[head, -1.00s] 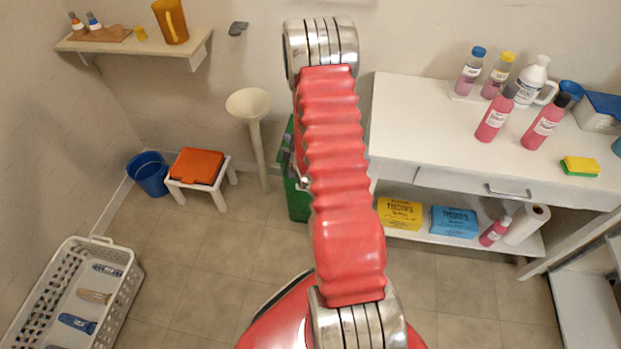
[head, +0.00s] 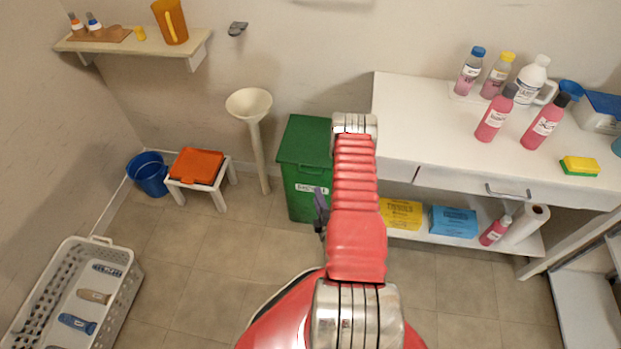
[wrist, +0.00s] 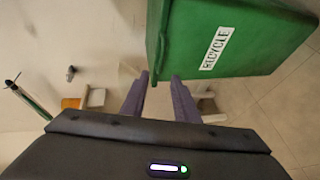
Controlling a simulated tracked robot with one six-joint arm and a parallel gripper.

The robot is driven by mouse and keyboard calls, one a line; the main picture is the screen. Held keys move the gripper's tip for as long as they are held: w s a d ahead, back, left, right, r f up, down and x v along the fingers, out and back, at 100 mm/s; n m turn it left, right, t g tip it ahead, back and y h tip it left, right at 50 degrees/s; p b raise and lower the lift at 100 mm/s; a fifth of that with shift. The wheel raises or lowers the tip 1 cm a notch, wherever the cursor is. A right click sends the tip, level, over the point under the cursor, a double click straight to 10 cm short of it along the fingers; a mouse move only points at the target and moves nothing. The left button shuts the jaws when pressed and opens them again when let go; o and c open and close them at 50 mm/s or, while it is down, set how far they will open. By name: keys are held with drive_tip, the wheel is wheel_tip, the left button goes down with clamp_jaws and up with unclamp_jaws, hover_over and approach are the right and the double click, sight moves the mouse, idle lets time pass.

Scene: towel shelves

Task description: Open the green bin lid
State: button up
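The green bin (head: 300,170) stands upright on the floor against the back wall. Its green lid (head: 305,138) lies flat and closed, with its right part hidden behind my arm. A white label (head: 304,188) is on the bin's front. In the wrist view the green bin (wrist: 240,35) fills the upper right, and its label (wrist: 218,48) reads RECYCLE. My gripper (wrist: 160,78) is open and empty, its two purple fingers apart near a green edge; I cannot tell whether they touch it. In the head view one purple finger (head: 320,203) shows in front of the bin.
A white funnel-topped stand (head: 255,130), an orange box on a white stool (head: 197,167) and a blue bucket (head: 148,174) are left of the bin. A white table (head: 440,150) with bottles stands right.

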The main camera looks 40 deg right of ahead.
drive_tip(key=shift+s+a+f, duration=0.15)
drive_tip(key=shift+s+f, duration=0.15)
drive_tip(key=shift+s, duration=0.25)
drive_tip(key=x, duration=1.4)
drive_tip(key=shift+r, duration=0.1)
drive_tip(key=shift+c, duration=0.5)
drive_tip(key=shift+s, duration=0.1)
clamp_jaws()
